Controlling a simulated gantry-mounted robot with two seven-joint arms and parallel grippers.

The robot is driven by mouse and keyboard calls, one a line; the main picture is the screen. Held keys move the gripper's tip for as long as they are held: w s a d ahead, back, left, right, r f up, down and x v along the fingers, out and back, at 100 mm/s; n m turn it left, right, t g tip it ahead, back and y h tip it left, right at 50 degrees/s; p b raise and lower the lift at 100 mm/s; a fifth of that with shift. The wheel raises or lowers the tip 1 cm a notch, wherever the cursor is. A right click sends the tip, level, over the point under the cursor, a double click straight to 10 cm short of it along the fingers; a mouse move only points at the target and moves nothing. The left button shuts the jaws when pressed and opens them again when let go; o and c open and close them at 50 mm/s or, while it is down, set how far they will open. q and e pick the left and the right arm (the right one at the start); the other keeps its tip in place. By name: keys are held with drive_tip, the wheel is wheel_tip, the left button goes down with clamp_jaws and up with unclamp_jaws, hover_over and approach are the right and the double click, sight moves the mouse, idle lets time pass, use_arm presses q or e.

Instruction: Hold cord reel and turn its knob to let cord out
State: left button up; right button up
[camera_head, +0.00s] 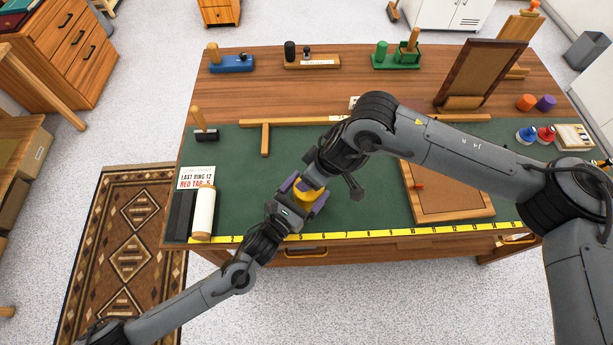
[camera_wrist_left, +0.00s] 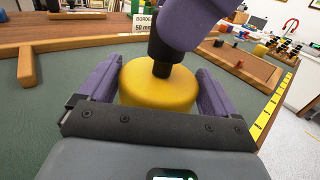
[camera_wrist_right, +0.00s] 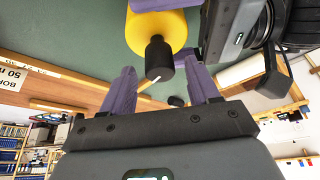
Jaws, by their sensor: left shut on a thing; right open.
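The yellow cord reel (camera_head: 307,192) stands on the green mat near its front edge. It also shows in the left wrist view (camera_wrist_left: 158,84) and the right wrist view (camera_wrist_right: 167,28). My left gripper (camera_wrist_left: 160,85) is shut on the reel, with a purple finger on each side. The reel's black knob (camera_wrist_right: 159,60) sticks up from its top, with a small white mark at its end. My right gripper (camera_wrist_right: 162,92) is open with its purple fingertips close to the knob, and the knob's end lies roughly between them. In the head view my right arm partly hides the reel.
A yellow measuring tape (camera_head: 380,234) runs along the table's front edge. A wooden framed board (camera_head: 450,205) lies to the right of the reel. A white roll (camera_head: 203,215) and a text card (camera_head: 196,178) are at the left. A propped frame (camera_head: 481,74) stands behind.

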drive_tip(key=shift+x, duration=1.85)
drive_tip(key=c, duration=1)
drive_tip(key=shift+o, duration=0.2)
